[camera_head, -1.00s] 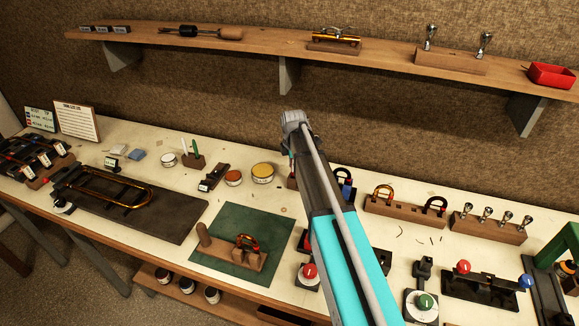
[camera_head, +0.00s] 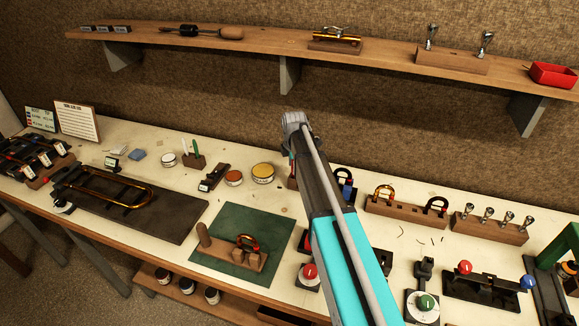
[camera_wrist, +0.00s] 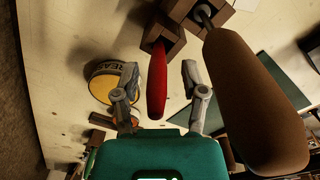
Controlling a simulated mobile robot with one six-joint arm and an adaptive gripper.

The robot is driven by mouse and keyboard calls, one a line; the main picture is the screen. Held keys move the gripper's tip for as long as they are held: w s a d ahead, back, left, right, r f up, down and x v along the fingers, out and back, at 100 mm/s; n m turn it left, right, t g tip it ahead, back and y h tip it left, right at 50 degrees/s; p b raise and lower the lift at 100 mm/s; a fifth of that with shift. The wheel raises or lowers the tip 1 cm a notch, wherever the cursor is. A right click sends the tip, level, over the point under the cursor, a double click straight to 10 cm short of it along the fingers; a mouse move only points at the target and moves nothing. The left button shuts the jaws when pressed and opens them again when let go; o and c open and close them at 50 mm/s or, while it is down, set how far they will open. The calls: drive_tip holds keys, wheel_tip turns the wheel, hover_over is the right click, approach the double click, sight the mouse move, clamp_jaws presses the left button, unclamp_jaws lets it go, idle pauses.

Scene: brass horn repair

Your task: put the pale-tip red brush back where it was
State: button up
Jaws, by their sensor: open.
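In the wrist view a red handle (camera_wrist: 157,85), which looks like the red brush, stands in a brown wooden block (camera_wrist: 163,32). Its pale tip is not visible. My gripper (camera_wrist: 160,76) is open, with one finger on each side of the handle; whether either finger touches it I cannot tell. Part of a wooden block (camera_head: 292,183) shows at the arm's left edge.
A large brown wooden handle (camera_wrist: 255,90) stands close at the right of my gripper in the wrist view. A grease tin (camera_wrist: 103,84) is at the left; a yellow-lidded tin (camera_head: 263,173) shows in the head view. A green mat (camera_head: 225,265) lies in front. The shelf (camera_head: 270,45) runs above.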

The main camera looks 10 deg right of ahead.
drive_tip(key=shift+r+p, duration=1.25)
drive_tip(key=r+p, duration=0.3)
drive_tip(key=shift+d+r, duration=0.25)
drive_tip(key=shift+d, duration=0.05)
wheel_tip(320, 180, up, 8)
drive_tip(key=p, duration=0.8)
drive_tip(key=shift+s, duration=0.15)
